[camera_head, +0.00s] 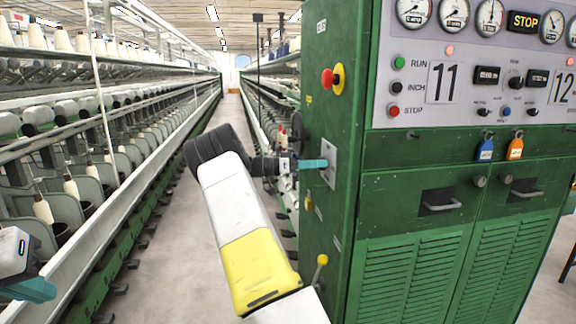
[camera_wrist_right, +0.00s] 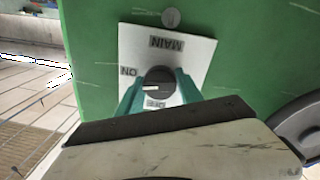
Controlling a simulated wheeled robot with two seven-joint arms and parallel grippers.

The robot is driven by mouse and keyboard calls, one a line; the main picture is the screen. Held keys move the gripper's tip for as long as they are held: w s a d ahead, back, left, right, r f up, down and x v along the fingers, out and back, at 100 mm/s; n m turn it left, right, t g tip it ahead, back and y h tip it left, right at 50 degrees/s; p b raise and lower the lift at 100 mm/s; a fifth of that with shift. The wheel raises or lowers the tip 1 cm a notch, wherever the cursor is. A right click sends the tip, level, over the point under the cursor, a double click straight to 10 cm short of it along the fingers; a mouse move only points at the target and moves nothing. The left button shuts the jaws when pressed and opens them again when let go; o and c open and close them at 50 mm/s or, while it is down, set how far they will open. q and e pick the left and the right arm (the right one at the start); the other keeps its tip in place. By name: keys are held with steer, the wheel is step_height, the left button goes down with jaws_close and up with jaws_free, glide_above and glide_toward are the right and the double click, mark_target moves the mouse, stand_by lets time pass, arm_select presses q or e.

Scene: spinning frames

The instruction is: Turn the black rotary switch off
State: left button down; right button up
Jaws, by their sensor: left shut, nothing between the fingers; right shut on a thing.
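The black rotary switch (camera_wrist_right: 160,80) sits on a light square plate (camera_wrist_right: 203,58) on the side of the green cabinet. The plate reads MAIN, ON and OFF, upside down in the right wrist view. The knob's white mark points left in that view, near the ON side. My right gripper (camera_wrist_right: 159,88) is shut on the knob, one teal finger on each side. In the head view, my right gripper (camera_head: 324,163) reaches the plate (camera_head: 330,160) and hides the knob. My left gripper (camera_head: 34,290) is shut and empty at the lower left, far from the switch.
The green cabinet (camera_head: 400,200) has a red emergency button (camera_head: 327,79) above the plate and a yellow-topped lever (camera_head: 321,260) below. Its front carries gauges, buttons and two padlocks. Spinning frames (camera_head: 130,140) line the left; a clear aisle (camera_head: 170,235) runs between.

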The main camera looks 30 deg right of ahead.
steer(key=n, duration=0.4)
steer(key=shift+n, duration=0.4)
steer(key=n, duration=0.3)
steer(key=shift+n, duration=0.4)
steer(key=n, duration=0.3)
steer(key=shift+n+h, duration=0.3)
steer(key=shift+h, duration=0.1)
steer(key=shift+s+n+t, duration=0.1)
steer(key=shift+n+t, duration=0.5)
steer(key=shift+n, duration=1.3)
steer(key=o, duration=1.3)
steer(key=shift+o, duration=0.2)
steer(key=shift+a, duration=0.15)
